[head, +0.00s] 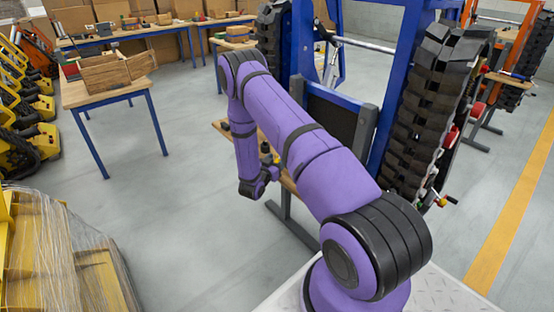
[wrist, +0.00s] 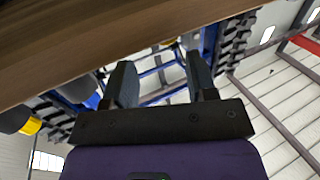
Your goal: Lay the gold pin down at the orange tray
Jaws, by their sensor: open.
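My gripper (wrist: 162,80) is open in the wrist view, with nothing seen between its two dark fingers. A brown wooden board (wrist: 110,35) crosses the top left of the wrist view, close to the fingers; I cannot tell whether they touch it. In the head view my purple arm bends down beside a wooden bench top (head: 289,184), and much of that top is hidden behind the arm. I cannot make out the gold pin or the orange tray in either view.
A blue-framed carrier with black tracks (head: 425,110) stands right of my arm. A table (head: 100,95) with a wooden crate (head: 105,76) stands at the left. A wrapped pallet load (head: 65,255) is at the lower left. Grey floor (head: 185,200) lies open between them.

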